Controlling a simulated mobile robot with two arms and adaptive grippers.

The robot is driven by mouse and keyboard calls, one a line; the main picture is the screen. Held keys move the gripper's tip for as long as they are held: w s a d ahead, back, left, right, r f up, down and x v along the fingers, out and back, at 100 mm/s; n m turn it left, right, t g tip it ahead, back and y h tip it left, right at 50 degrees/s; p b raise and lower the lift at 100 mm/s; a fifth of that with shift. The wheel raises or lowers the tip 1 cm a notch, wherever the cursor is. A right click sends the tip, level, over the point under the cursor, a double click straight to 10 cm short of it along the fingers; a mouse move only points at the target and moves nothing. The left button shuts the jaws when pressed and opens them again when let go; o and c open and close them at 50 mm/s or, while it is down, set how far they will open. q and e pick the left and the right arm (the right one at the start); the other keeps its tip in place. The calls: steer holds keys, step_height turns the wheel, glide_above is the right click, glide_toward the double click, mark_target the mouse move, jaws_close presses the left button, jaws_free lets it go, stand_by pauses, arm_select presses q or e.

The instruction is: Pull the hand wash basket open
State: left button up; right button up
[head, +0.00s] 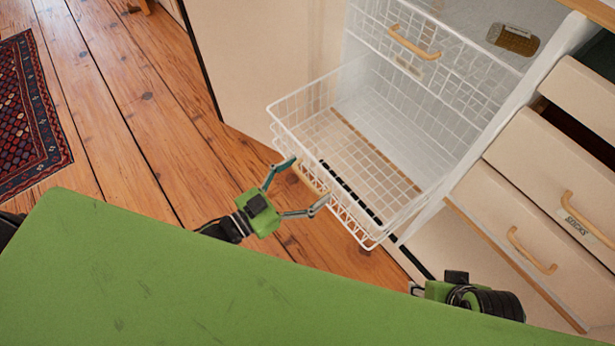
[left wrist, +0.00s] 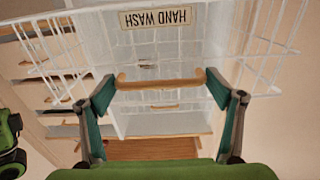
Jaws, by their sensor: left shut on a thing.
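The hand wash basket (head: 330,130) is a white wire basket that sticks well out of the white cabinet in the head view. Its HAND WASH label (left wrist: 156,17) shows upside down in the left wrist view. Its light wooden handle (left wrist: 160,83) lies between the teal fingertips of my left gripper. My left gripper (head: 305,185) is at the basket's front and shut on this handle, which is partly hidden in the head view. My right gripper's green and black body (head: 440,290) shows at the lower right; its fingers cannot be made out.
Above is another wire basket with a wooden handle (head: 415,42), pushed in. A brown woven item (head: 513,40) lies at the top. Drawers, one labelled SOCKS (head: 577,225), stand at right. The wooden floor (head: 130,110) at left is clear up to a patterned rug (head: 30,115).

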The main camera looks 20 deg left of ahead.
arm_select(q)
steer(key=o, duration=1.6)
steer(key=shift+c, duration=0.2)
steer(key=v, duration=1.2)
steer(key=shift+d+f, duration=0.1)
